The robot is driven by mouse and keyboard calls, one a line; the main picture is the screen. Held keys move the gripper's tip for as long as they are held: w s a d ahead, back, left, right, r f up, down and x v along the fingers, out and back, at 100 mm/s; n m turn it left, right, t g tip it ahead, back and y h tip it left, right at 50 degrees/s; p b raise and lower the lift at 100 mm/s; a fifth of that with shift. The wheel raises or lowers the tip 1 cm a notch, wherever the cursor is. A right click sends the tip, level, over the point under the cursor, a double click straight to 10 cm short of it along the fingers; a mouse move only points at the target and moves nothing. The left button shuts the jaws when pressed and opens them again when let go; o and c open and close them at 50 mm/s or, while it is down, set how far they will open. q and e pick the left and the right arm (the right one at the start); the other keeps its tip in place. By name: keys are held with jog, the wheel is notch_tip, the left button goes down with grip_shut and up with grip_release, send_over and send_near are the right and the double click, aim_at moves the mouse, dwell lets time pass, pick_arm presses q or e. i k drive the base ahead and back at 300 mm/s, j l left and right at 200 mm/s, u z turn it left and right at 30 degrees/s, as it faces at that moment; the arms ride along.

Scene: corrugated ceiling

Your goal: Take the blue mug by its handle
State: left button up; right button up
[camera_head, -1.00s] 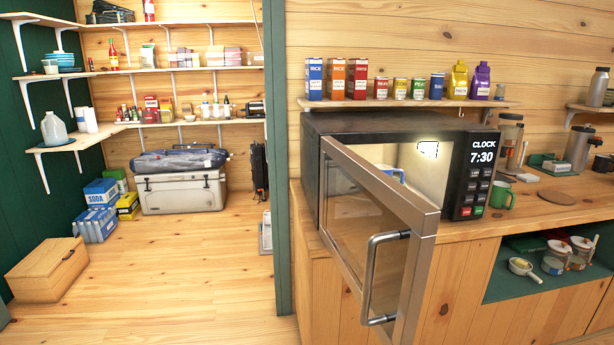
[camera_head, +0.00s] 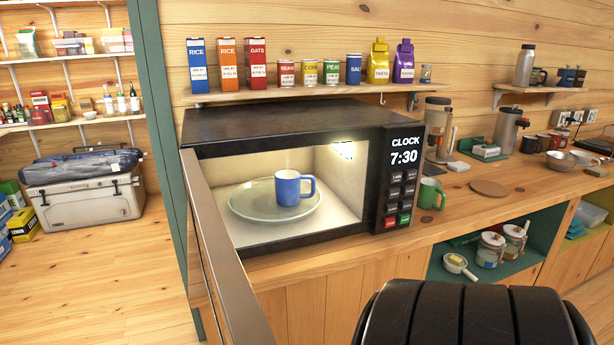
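The blue mug (camera_head: 287,190) stands upright inside the open microwave (camera_head: 290,118). It sits on the glass turntable plate (camera_head: 245,205), a little right of the plate's middle. Its handle (camera_head: 308,188) points to the right. The microwave door (camera_head: 228,270) is swung open toward me at the left of the opening. A dark rounded part of my own body is at the bottom right. Neither gripper's fingers show.
A green mug (camera_head: 430,194) stands on the wooden counter (camera_head: 460,215) just right of the microwave. A shelf (camera_head: 290,93) with boxes and cans hangs above the microwave. The door's edge bounds the left side. Bare counter lies around a round wooden mat (camera_head: 489,188).

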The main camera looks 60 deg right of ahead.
aim_at(287, 188)
jog(key=k+l+z, duration=0.1)
jog(key=l+z, duration=0.2)
jog(key=l, duration=0.75)
jog(key=l+z, duration=0.25)
jog(key=l, duration=0.8)
jog(key=i+l, duration=0.1)
jog(key=l, duration=0.5)
